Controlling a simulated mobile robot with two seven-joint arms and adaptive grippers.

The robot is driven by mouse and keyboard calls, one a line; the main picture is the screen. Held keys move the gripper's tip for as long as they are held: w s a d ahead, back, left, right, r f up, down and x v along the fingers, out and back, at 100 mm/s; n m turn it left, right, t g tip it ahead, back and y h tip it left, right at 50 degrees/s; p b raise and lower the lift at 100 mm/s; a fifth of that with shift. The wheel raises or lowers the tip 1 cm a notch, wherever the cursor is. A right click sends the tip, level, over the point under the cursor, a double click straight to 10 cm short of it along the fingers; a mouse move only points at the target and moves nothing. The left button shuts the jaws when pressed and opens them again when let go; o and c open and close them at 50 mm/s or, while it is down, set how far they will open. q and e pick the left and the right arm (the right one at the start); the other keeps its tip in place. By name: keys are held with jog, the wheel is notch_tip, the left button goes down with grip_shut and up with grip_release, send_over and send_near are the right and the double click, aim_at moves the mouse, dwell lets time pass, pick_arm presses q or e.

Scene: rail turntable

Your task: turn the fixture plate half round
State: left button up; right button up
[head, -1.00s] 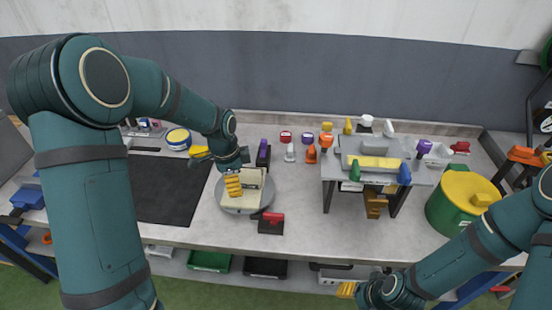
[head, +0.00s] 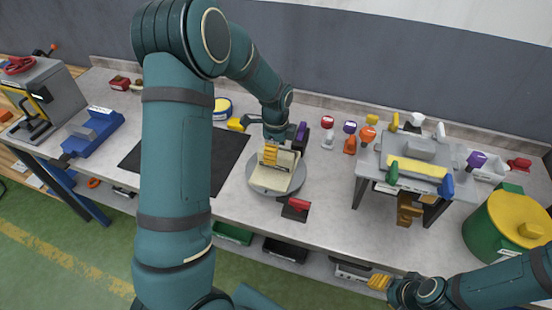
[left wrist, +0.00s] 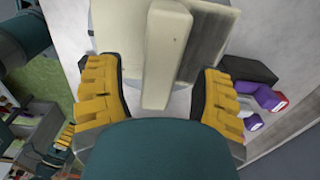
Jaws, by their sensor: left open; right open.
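The fixture plate is a cream block (head: 279,176) on a round grey turntable (head: 262,190) in the head view. In the left wrist view the cream plate (left wrist: 205,25) carries a raised bar (left wrist: 167,55) that runs between my fingers. My left gripper (left wrist: 155,95) is open, with one yellow finger on each side of the bar; whether they touch the plate I cannot tell. In the head view my left gripper (head: 270,152) is over the plate's far side, partly hidden by the arm. My right gripper (head: 378,282) is open and empty in front of the bench edge.
A black clamp with a red top (head: 296,208) stands at the turntable's near right. A purple-handled clamp (head: 301,136) stands behind it. A raised grey stand (head: 372,175) is to the right, a dark mat (head: 140,155) to the left.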

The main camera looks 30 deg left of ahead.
pick_arm(q)
jog(key=shift+f, duration=1.85)
grip_shut()
